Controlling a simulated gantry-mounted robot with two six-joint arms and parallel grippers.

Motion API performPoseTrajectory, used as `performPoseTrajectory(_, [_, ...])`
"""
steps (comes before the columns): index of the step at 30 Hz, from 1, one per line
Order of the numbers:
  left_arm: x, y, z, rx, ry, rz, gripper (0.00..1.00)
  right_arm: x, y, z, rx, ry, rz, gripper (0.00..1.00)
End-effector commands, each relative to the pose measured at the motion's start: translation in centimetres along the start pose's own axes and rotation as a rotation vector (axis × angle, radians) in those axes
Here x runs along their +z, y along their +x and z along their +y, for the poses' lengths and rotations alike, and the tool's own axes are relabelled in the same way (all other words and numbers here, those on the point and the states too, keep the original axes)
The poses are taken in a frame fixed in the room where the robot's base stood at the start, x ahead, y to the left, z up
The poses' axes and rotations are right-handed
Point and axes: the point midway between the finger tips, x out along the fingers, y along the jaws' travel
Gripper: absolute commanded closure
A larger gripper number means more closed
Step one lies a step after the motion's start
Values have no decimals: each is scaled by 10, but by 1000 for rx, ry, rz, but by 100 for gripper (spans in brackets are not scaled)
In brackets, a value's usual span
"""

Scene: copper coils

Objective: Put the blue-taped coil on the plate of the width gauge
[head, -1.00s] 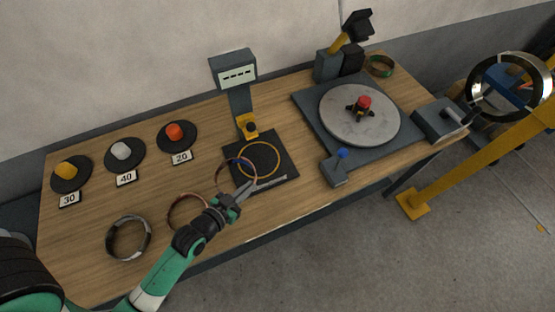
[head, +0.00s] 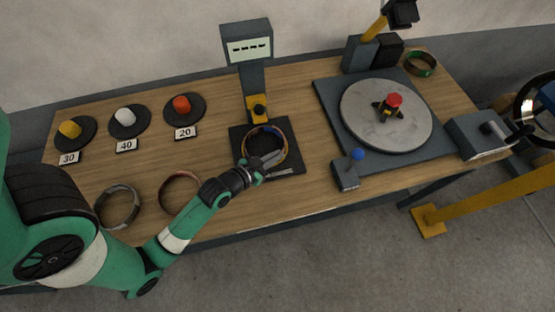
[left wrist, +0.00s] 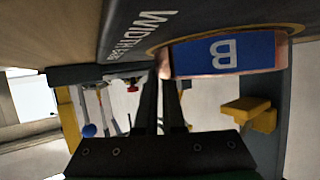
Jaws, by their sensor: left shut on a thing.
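The blue-taped coil (head: 282,139) is a copper ring over the dark plate (head: 241,167) of the width gauge (head: 249,48). It lines up closely with the plate's yellow circle. In the left wrist view its blue tape (left wrist: 222,52), marked B, is close against the plate face (left wrist: 120,25); I cannot tell whether it touches. My right gripper is not in view.
A copper coil with reddish tape (head: 163,206) and a grey-white one (head: 103,222) lie at front left. Yellow, white and orange weights stand on dark discs behind them. A turntable (head: 415,130) with a blue-knobbed lever (head: 346,175) is to the right. A green-taped coil (head: 434,66) lies at back right.

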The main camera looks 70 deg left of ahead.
Motion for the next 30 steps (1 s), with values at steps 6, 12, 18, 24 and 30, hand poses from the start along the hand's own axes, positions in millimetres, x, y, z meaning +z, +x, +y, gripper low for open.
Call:
performPoseTrajectory(6, [-3,-1,0,-1,1,5,100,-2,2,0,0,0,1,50])
performPoseTrajectory(12, [0,0,0,0,0,0,76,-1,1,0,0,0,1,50])
performPoseTrajectory(18, [0,0,0,0,0,0,64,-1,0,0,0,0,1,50])
performPoseTrajectory(24, [-3,-1,0,0,0,1,64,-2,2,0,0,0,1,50])
performPoseTrajectory(30, [-4,-31,0,-1,-1,-3,64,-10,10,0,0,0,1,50])
